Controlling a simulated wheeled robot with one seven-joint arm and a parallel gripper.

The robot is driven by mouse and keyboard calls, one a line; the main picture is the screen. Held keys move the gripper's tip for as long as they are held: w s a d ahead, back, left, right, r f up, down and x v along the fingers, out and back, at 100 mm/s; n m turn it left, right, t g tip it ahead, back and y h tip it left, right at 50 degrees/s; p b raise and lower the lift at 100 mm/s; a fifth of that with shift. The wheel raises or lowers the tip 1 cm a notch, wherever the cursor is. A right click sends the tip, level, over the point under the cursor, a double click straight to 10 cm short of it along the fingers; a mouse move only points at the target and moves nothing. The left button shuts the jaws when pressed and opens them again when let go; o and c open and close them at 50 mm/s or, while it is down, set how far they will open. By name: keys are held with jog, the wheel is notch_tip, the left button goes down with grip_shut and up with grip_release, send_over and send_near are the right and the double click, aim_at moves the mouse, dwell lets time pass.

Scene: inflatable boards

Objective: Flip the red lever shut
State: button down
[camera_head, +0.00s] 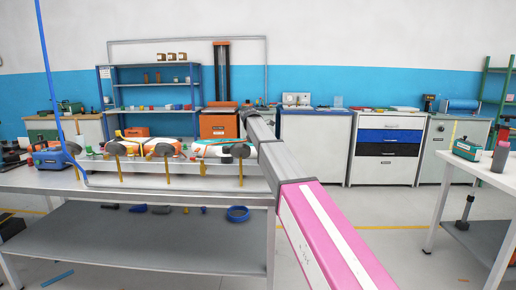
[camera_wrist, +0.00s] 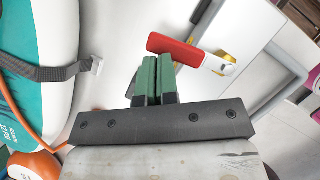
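The red lever (camera_wrist: 185,52) shows in the wrist view just beyond my fingertips. It runs from upper left to lower right and joins a brass-yellow fitting with a pale end (camera_wrist: 222,62). My gripper (camera_wrist: 158,62) has green finger pads side by side with nothing visible between them. Its tips are close to the lever's lower edge; I cannot tell if they touch. In the head view I cannot make out the lever, and my fingers are not discernible at the arm's far end.
A rolled white-and-teal inflatable board (camera_wrist: 40,60) with a dark strap and an orange hose (camera_wrist: 22,115) lies left of my gripper. In the head view, rolled boards (camera_head: 215,148) lie on the long bench (camera_head: 215,185), with several brass fittings along its front. Cabinets (camera_head: 314,147) stand behind.

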jog(key=shift+w+d, duration=0.15)
jog(key=shift+d, duration=0.15)
dwell(0.5)
jog(key=w+v, duration=0.2)
jog(key=v, duration=0.7)
jog(key=shift+a+r, duration=0.45)
jog(key=shift+r, duration=0.05)
jog(key=shift+s, duration=0.1)
